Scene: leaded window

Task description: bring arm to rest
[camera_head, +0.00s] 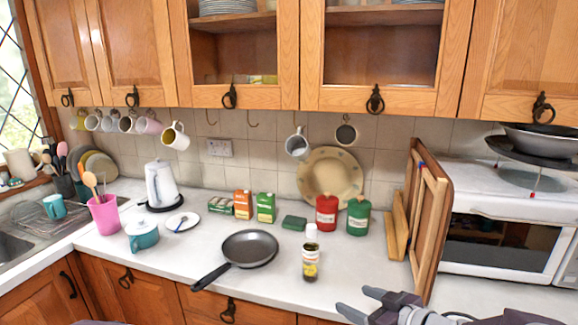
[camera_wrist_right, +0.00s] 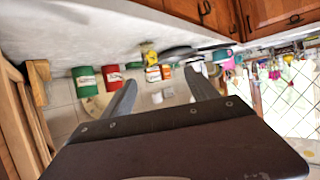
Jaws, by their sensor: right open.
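My right gripper (camera_head: 362,303) is at the bottom right of the head view, in front of the counter edge. Its fingers are apart and nothing is between them. In the right wrist view the two fingers of my right gripper (camera_wrist_right: 163,92) also stand apart and empty, with the counter items beyond them upside down. The nearest item in the head view is a dark bottle with a white cap (camera_head: 311,255), standing upright on the counter, apart from the gripper. My left gripper is not in view.
A frying pan (camera_head: 249,247) lies on the white counter (camera_head: 200,270). Red (camera_head: 327,212) and green (camera_head: 359,216) canisters stand behind the bottle. Wooden boards (camera_head: 428,215) lean upright at the right, beside a white microwave (camera_head: 505,225). A kettle (camera_head: 161,184) and pink pot (camera_head: 103,214) stand left.

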